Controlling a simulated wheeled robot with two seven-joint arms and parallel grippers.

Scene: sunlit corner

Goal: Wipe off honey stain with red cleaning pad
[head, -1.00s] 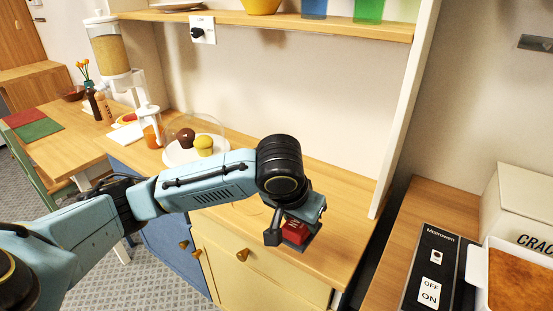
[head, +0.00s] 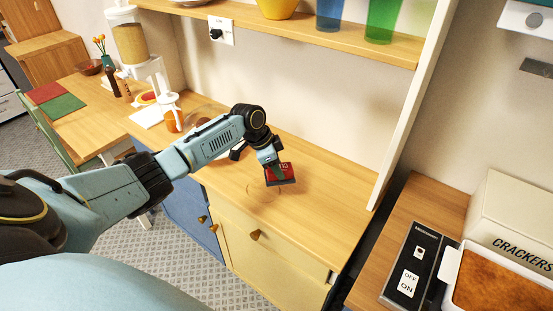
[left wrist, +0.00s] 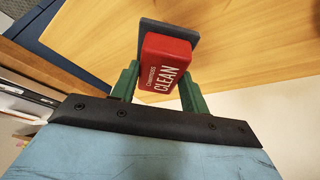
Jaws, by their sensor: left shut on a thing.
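The red cleaning pad (head: 284,172), a red block labelled CLEAN on a dark grey base, is over the wooden counter (head: 330,215). My left gripper (head: 274,170) is shut on it. In the left wrist view the pad (left wrist: 167,62) sits between the green fingers of the gripper (left wrist: 160,82), with its dark base towards the counter. I cannot tell whether the base touches the wood. A faint brownish ring, seemingly the honey stain (head: 262,192), lies on the counter just in front and left of the pad. My right gripper is not in view.
A clear dome (head: 205,116) stands behind my left arm, mostly hidden. A shelf (head: 320,38) with glasses runs above the counter, and a white upright panel (head: 412,110) bounds its right side. The counter right of the pad is bare.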

